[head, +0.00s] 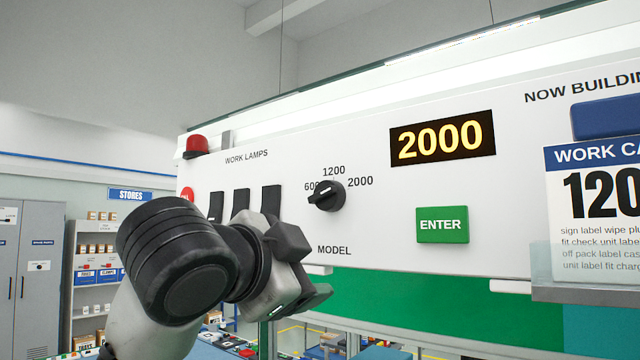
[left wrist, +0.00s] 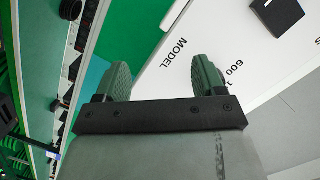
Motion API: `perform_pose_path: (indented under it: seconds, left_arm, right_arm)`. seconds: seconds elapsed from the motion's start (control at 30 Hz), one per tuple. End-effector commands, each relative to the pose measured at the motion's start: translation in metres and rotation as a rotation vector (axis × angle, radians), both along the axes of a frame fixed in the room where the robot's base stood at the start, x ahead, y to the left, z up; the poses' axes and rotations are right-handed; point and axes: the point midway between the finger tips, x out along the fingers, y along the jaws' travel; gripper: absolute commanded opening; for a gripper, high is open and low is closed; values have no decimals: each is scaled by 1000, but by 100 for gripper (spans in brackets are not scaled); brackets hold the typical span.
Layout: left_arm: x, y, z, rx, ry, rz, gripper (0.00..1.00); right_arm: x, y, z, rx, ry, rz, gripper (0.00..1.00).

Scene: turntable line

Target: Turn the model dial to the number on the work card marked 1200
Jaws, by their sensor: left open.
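The model dial (head: 326,196) is a black knob on the white panel, with labels 600, 1200 and 2000 around it. Its white-tipped end points left, towards 600. The display (head: 442,138) reads 2000. The work card (head: 598,205) at the right edge shows a large "120", cut off by the frame. My left gripper (head: 306,266) is open and empty, below and left of the dial, apart from it. In the left wrist view its two fingers (left wrist: 160,80) are spread before the panel; the MODEL and 600 labels show there, the dial does not show clearly. My right gripper is not in view.
A green ENTER button (head: 442,225) sits right of the dial. Black work lamp switches (head: 242,203) stand close left of it, partly behind my left arm. A red lamp (head: 196,145) tops the panel's left end. A clear card holder (head: 585,275) juts out at the right.

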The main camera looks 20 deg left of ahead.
Motion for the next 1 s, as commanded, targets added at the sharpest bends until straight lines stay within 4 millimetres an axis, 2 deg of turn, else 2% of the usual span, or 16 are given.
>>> perform_pose_path:
  seconds: [0.03,0.1,0.23,0.37,0.47,0.8,1.0]
  left_arm:
    - [-19,2,28,24,-52,5,70]
    - [-37,4,51,50,-95,10,70]
    - [-59,7,78,77,-145,16,70]
    - [-62,7,88,85,-159,17,70]
    - [-51,5,90,85,-157,17,70]
    - [11,-8,91,84,-157,16,70]
    - [34,-12,89,83,-159,17,70]
  right_arm:
    - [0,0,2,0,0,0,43]
    - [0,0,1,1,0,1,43]
    - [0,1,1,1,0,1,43]
    - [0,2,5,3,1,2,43]
    - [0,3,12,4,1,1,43]
    - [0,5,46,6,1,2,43]
    - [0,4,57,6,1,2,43]
